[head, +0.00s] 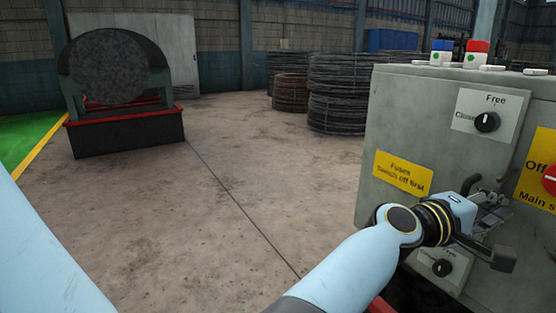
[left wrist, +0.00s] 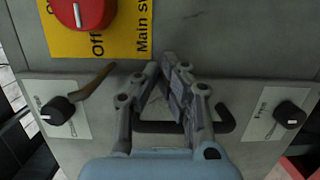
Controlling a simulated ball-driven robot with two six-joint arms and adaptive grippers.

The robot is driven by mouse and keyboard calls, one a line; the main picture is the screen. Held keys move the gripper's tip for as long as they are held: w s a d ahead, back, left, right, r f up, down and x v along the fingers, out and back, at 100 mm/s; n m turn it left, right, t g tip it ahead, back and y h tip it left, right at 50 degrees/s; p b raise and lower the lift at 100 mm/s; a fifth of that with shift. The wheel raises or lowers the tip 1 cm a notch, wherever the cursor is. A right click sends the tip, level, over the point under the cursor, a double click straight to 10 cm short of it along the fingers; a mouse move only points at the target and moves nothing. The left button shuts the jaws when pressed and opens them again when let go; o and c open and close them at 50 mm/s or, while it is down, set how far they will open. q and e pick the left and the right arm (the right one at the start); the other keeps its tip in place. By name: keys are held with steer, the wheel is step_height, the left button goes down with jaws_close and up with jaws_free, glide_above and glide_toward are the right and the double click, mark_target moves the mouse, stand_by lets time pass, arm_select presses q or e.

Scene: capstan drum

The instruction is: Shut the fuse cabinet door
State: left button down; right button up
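The grey cabinet (head: 395,120) stands at the right of the head view. A yellow label (head: 403,172) on it reads "Fuses Switch off first". I cannot tell where the door's edges run or whether it stands ajar. My left gripper (head: 498,212) is at the cabinet's front, right of this label. In the left wrist view my left gripper (left wrist: 162,68) has its fingertips drawn together, with no thing seen between them. A dark bar handle (left wrist: 224,130) runs behind the fingers, partly hidden; contact is unclear. My right gripper is not in view.
A black knob (head: 487,122) and the red main switch (head: 551,179) are on the cabinet's front; another knob (head: 442,267) is below my left wrist. Button boxes (head: 477,53) stand on top. Cable coils (head: 340,92) and a drum (head: 108,67) stand behind clear floor.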

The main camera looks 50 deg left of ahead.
arm_select(q)
steer(key=shift+w+r, duration=0.1)
steer(key=shift+r, duration=0.15)
stand_by(0.3)
steer(key=v, duration=1.2)
steer(key=s+a+f+m+g+y, duration=0.1)
steer(key=s+f+g, duration=0.2)
steer(key=f, duration=0.9)
steer(key=s+a+f+g+y, duration=0.2)
steer(key=s+f, duration=0.2)
steer(key=f, duration=0.7)
steer(key=s+a+f+m+g+y, duration=0.1)
steer(key=s+a+f+g, duration=0.1)
steer(key=s+f, duration=0.5)
steer(key=s+a+f+m+g+y, duration=0.15)
steer(key=s+f, duration=0.35)
steer(key=f, duration=0.5)
steer(key=s+a+f+m+g+y, duration=0.1)
steer(key=s+f, duration=0.4)
steer(key=s, duration=0.5)
steer(key=s+a+f+m+g, duration=0.4)
steer(key=s+a+f+m, duration=0.1)
steer(key=s, duration=0.6)
steer(key=s+a+f+m+g+y, duration=0.1)
steer(key=s+a+f+m+g, duration=0.1)
steer(key=s, duration=0.9)
step_height(320, 180, down, 3)
steer(key=shift+s+a+r+m+y, duration=0.1)
steer(key=shift+s+a+m+y, duration=0.2)
steer(key=shift+a+m, duration=0.55)
